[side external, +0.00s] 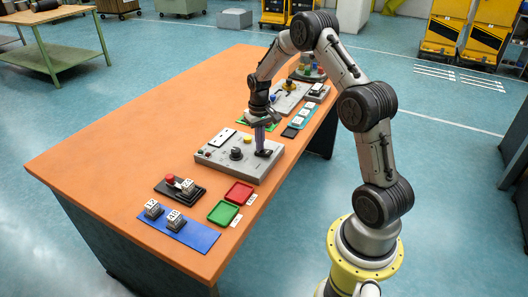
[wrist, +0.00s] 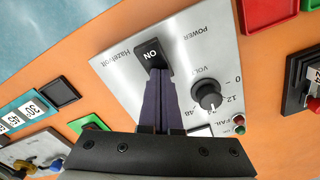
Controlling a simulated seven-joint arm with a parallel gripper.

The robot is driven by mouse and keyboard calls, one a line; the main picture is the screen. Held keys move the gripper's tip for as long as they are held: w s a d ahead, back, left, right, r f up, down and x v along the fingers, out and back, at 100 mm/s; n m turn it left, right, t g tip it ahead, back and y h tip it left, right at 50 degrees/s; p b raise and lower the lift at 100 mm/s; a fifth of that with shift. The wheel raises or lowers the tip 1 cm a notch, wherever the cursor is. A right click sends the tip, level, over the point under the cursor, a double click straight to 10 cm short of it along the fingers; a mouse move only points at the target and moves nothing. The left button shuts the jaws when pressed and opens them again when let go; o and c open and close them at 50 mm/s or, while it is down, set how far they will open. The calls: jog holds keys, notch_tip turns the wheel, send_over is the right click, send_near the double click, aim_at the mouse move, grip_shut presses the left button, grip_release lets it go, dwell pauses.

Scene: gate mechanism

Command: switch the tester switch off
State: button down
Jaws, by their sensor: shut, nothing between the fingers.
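The tester is a grey box (side external: 215,158) on the orange table; its panel (wrist: 115,70) fills the middle of the wrist view. Its black switch (side external: 264,153) is at the right end of the box in the side view. My gripper (side external: 262,146) is shut and empty, pointing down at the switch. In the wrist view its fingertips (wrist: 159,74) overlap the near edge of the switch; I cannot tell whether they touch it. They hide part of the switch.
A black knob (wrist: 207,94) sits beside the fingers on the panel. Red (side external: 239,193) and green (side external: 223,212) trays lie in front of the tester. A red-handled device (side external: 180,187) and a blue mat (side external: 180,234) with blocks are nearer. More devices (side external: 291,96) stand behind.

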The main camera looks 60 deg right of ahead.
notch_tip(320, 180, up, 7)
dwell(0.8)
jog(key=shift+w+a, duration=0.1)
jog(key=w+a+r+n+t, duration=0.2)
jog(key=a+r, duration=0.6)
jog(key=r, duration=0.4)
jog(key=s+a+r+n+t+h, duration=0.1)
jog(key=s+a+r+n+t, duration=0.1)
jog(key=s+a+r, duration=0.55)
jog(key=s+a+r+n+t, duration=0.2)
jog(key=s+a, duration=0.6)
jog(key=s, duration=0.4)
jog(key=s+f+y, duration=0.1)
jog(key=s+f, duration=0.4)
jog(key=s, duration=0.1)
jog(key=shift+s+a+f, duration=0.15)
jog(key=shift+a+f, duration=0.1)
jog(key=shift+a, duration=0.15)
